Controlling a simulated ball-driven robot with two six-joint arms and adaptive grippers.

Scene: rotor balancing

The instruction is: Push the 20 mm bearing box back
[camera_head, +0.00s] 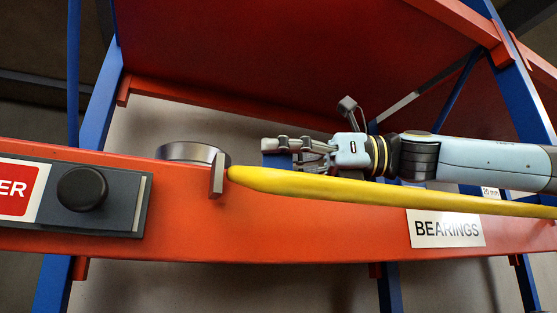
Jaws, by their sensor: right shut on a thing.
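My right gripper (285,150) reaches in from the right above the orange shelf beam. Its fingers are closed on a small blue thing (274,160), of which only part shows beside and below the fingertips. I cannot tell whether it is part of a bearing box. A small white "20 mm" label (490,193) shows at the right, just above the yellow bar and below my right forearm. The box it belongs to cannot be made out. A larger "BEARINGS" label (446,229) is on the front of the beam. My left gripper is not in view.
A yellow bar (380,190) runs along the beam (310,225), in front of my gripper. A metal ring (190,152) and upright metal plate (217,175) are left of it. A dark knob (82,189) sits on a grey panel. A red shelf (290,60) hangs overhead between blue posts.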

